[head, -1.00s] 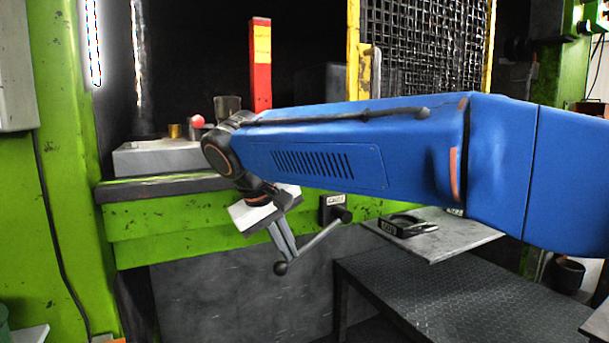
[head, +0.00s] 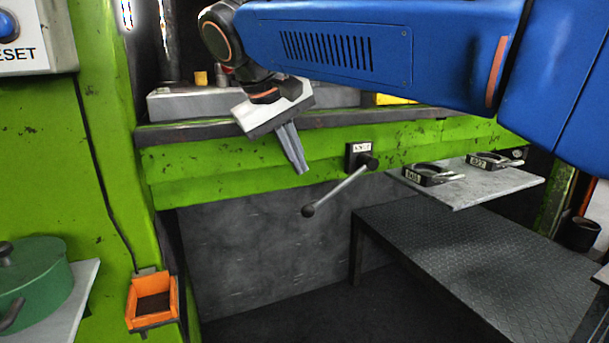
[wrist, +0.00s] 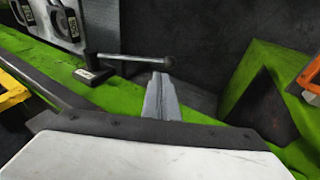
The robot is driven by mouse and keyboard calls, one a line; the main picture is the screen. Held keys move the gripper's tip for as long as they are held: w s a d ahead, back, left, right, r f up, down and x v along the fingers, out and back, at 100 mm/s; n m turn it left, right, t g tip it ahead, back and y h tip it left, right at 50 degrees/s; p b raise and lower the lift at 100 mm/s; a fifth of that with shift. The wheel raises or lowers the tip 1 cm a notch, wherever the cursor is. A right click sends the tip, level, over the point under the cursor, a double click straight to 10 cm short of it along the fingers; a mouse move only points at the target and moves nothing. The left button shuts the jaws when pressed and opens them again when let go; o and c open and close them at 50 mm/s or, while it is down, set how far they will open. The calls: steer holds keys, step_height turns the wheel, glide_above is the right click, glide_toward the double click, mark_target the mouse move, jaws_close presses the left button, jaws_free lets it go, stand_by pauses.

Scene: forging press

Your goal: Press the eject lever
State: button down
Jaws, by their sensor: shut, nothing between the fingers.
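The eject lever (head: 340,190) is a grey rod with a dark ball knob. It slopes down to the left from a black pivot with a white label on the green press bed. In the wrist view the lever (wrist: 125,57) lies just beyond the fingertips, its knob close to them in the picture. My gripper (head: 303,171) is shut and empty, with its grey fingers pointing down. In the head view its tips are above the knob and left of the pivot, with a visible gap to the rod. In the wrist view my gripper (wrist: 160,78) shows at the centre.
A grey shelf (head: 490,188) at the right holds two dark labelled rings. A dark textured platform (head: 470,260) stands below it. At the left are an orange bin (head: 152,300) and a green pot (head: 35,275). Space below the lever is clear.

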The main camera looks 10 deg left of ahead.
steer(key=shift+v, duration=1.9)
steer(key=s+d+f+m+g+y, duration=0.1)
steer(key=d+f, duration=0.5)
steer(key=d, duration=0.6)
steer(key=s+d+f+m+y, duration=0.1)
steer(key=d+f, duration=0.4)
steer(key=d, duration=0.8)
steer(key=s+d+f+m, duration=0.2)
steer(key=s+d+f, duration=0.5)
steer(key=f, duration=0.3)
steer(key=s+d+f+m+t+y, duration=0.1)
steer(key=s+d+f+m, duration=0.1)
steer(key=s+d+f, duration=0.5)
step_height(320, 180, down, 4)
steer(key=shift+s+f+m, duration=0.1)
steer(key=shift+s+m, duration=0.3)
steer(key=shift+s, duration=0.2)
